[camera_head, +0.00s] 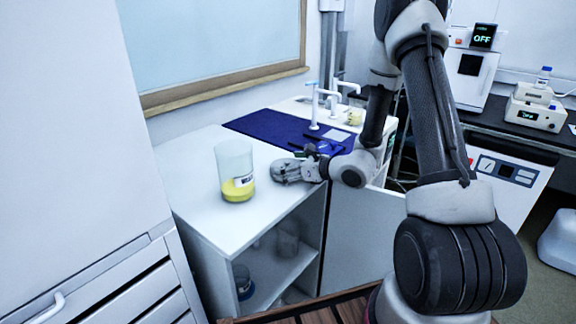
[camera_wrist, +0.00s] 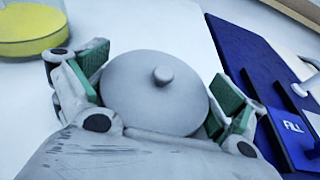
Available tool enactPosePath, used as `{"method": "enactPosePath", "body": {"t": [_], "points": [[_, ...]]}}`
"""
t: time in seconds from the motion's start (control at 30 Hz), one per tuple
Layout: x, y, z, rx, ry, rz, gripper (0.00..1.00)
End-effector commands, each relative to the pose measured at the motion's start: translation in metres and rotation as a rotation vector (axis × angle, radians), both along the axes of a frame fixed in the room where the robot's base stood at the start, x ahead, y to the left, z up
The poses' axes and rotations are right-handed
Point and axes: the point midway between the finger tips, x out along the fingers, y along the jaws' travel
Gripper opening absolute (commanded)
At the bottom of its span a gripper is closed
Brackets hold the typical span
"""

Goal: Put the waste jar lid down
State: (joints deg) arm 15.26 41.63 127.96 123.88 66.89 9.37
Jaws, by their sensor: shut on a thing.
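The waste jar lid is a round grey disc with a small knob, seen in the wrist view (camera_wrist: 155,95). My gripper (camera_wrist: 158,92) is shut on the lid, with green-padded fingers at its left and right edges. The jar (camera_head: 235,172) is clear, open at the top, with yellow contents, and stands upright on the counter. Its yellow base also shows at upper left in the wrist view (camera_wrist: 30,30). Whether the lid touches the counter is unclear.
The white counter (camera_head: 200,165) is bare around the jar. A dark blue mat (camera_head: 262,124) with white taps (camera_head: 314,105) lies behind my gripper. A blue panel marked FILL (camera_wrist: 290,130) is at right in the wrist view. Shelves with jars (camera_head: 243,282) are below.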

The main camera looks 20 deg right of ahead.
Motion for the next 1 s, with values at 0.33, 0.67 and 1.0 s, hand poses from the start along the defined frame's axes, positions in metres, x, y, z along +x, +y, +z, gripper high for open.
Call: {"method": "enactPosePath", "body": {"t": [0.33, 0.67, 1.0], "points": [[-0.001, 0.000, -0.008, -0.003, 0.008, -0.002, 1.00], [-0.003, 0.000, -0.005, -0.003, 0.011, 0.001, 1.00], [-0.046, -0.037, 0.023, -0.001, 0.005, -0.007, 1.00]]}}
